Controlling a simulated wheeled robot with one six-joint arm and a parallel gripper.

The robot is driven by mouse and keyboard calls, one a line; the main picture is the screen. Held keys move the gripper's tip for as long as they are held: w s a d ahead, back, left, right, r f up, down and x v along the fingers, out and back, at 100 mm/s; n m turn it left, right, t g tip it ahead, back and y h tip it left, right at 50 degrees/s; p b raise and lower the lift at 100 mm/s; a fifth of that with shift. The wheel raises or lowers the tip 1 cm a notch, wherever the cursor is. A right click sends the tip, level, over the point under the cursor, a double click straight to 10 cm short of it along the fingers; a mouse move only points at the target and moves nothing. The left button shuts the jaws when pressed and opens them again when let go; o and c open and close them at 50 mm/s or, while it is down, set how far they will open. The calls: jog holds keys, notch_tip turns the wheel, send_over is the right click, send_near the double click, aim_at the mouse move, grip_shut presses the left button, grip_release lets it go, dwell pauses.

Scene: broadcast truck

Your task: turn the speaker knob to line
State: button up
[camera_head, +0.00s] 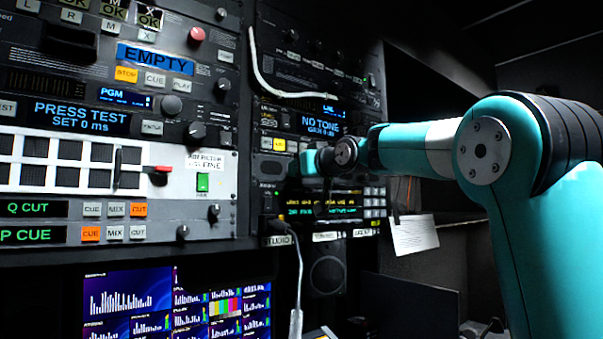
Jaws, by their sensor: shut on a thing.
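My gripper (308,164) is at the right-hand equipment rack, against the panel just below the blue NO TONE display (323,124). It is shut on a small control there, which I take to be the speaker knob. The knob itself is hidden behind the jaws, so its pointer and the markings around it cannot be read. My teal and white arm reaches in from the right.
A lit yellow button (279,145) sits just left of my gripper. Below are a display panel with amber and green text (318,209), a plugged cable (298,270) and a round speaker (327,275). A white paper (414,235) hangs at right. The left rack holds many buttons and knobs.

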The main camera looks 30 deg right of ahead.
jog(key=m+p, duration=0.2)
jog(key=m, duration=1)
jog(key=m+y+p, duration=0.1)
jog(key=m+p, duration=0.1)
jog(key=m, duration=1)
jog(key=shift+r+y+p, duration=0.15)
jog(key=shift+y+p, duration=0.15)
jog(key=shift+p, duration=0.05)
jog(key=shift+m, duration=0.3)
jog(key=o, duration=0.9)
